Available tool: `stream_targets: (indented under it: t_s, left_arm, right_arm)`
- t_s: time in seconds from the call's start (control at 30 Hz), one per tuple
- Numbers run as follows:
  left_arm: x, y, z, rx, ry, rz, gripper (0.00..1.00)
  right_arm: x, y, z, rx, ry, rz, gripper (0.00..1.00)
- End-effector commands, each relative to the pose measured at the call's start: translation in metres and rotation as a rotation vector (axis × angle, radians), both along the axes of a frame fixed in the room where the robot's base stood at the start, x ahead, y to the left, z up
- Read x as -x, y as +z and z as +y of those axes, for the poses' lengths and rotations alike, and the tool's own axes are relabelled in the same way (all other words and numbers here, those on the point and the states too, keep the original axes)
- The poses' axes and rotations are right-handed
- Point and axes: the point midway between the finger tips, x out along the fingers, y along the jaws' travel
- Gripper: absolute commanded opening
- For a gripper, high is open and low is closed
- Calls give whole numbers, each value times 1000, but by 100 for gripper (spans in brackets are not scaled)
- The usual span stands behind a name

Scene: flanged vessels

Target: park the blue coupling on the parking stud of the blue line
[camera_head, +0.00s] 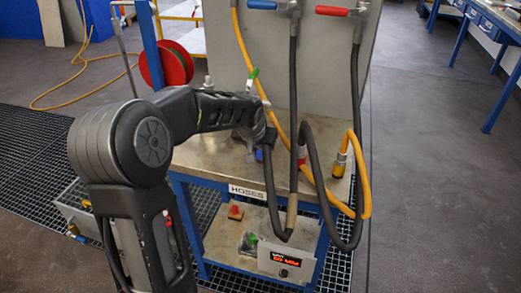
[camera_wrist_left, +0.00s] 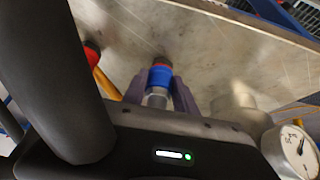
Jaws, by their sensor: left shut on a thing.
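My left gripper (camera_head: 262,138) reaches in over the bench top and is shut on the blue coupling (camera_head: 259,155). A black hose (camera_head: 269,190) hangs from the coupling in a loop over the bench's front edge. In the left wrist view the blue coupling (camera_wrist_left: 160,77) sits between the two purple-grey fingers of the left gripper (camera_wrist_left: 160,92), with a dark end pointing away and a metal part nearer me. The gripper and arm hide much of it in the head view. I cannot tell which stud belongs to the blue line, or whether the coupling touches one.
A red coupling (camera_head: 301,154) and a yellow coupling (camera_head: 340,162) stand on the bench top to the right. Hoses drop from the blue valve handle (camera_head: 262,4) and red valve handle (camera_head: 332,11). In the wrist view a gauge (camera_wrist_left: 300,150) and metal cylinder (camera_wrist_left: 233,108) are close right.

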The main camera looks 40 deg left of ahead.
Motion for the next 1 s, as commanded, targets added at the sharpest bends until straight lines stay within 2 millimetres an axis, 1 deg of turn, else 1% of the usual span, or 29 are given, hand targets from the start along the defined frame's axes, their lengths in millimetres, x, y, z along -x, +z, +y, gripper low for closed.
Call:
stream_targets:
  t_s: [0.03, 0.33, 0.57, 0.67, 0.77, 0.87, 1.0]
  left_arm:
    - [0, 1, 0, 0, 0, -1, 36]
    - [0, 0, 0, 0, 0, 0, 59]
    - [0, 0, 0, 1, 0, 2, 59]
    - [2, 3, -1, 0, 0, 1, 59]
    - [5, 11, -2, 1, 0, -2, 59]
    - [12, 24, -4, 1, 0, -4, 59]
    - [23, 45, -8, 0, -1, -4, 59]
  right_arm:
    - [0, 1, 0, 0, 0, 0, 0]
    - [0, 1, 0, 0, 0, 0, 0]
    - [0, 0, 0, 0, 1, 0, 0]
    - [0, 0, 0, 1, 2, -1, 0]
    - [0, 0, 0, 1, 2, -1, 0]
    - [0, 0, 0, 1, 2, -1, 0]
    - [0, 0, 0, 1, 2, -1, 0]
